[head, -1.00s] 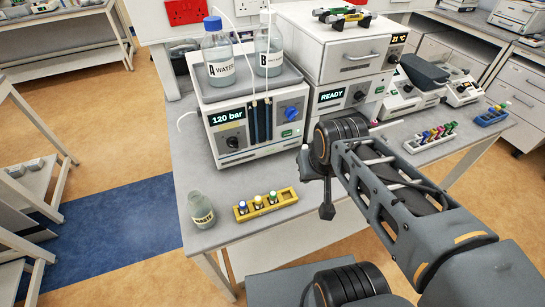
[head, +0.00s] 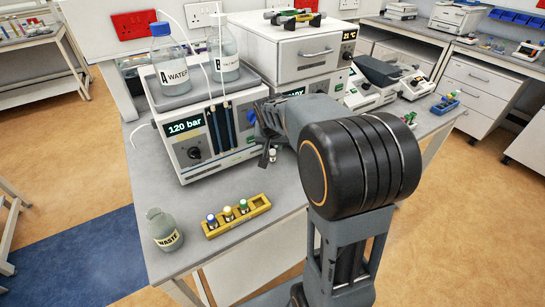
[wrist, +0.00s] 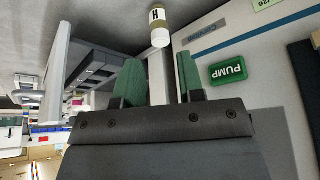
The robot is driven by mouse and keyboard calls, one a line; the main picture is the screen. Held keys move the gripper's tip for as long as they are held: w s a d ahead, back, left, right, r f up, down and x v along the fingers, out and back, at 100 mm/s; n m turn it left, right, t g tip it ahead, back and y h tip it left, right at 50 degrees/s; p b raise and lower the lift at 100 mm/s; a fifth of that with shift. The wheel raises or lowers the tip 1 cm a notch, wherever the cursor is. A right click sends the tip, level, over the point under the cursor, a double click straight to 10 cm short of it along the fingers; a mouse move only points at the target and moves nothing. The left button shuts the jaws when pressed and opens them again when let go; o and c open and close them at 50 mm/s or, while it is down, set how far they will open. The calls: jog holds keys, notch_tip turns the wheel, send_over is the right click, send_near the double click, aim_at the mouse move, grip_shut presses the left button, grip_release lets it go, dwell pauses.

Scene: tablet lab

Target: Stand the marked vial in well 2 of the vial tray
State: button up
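The marked vial (wrist: 158,28) has a white label with a black mark and a pale cap. In the wrist view, which is upside down, it stands on the bench just beyond the fingertips. My gripper (wrist: 160,75) is open and empty, its green pads apart, with the vial roughly in line with the gap. In the head view the vial (head: 272,156) shows small beside my gripper (head: 267,155), in front of the pump unit. The yellow vial tray (head: 255,211) holds blue, yellow and green capped vials; room shows at its right end. Well numbers cannot be read.
The pump unit (head: 194,152) stands close behind my gripper; its green PUMP label (wrist: 229,71) shows at right. A waste bottle (head: 163,230) stands left of the tray. Bench is clear between the tray and the pump unit. My arm covers the bench's right part.

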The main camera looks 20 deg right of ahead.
aim_at(273, 151)
jog(key=shift+p+x, duration=0.3)
jog(key=shift+x, duration=3)
jog(key=shift+c, duration=0.4)
grip_shut()
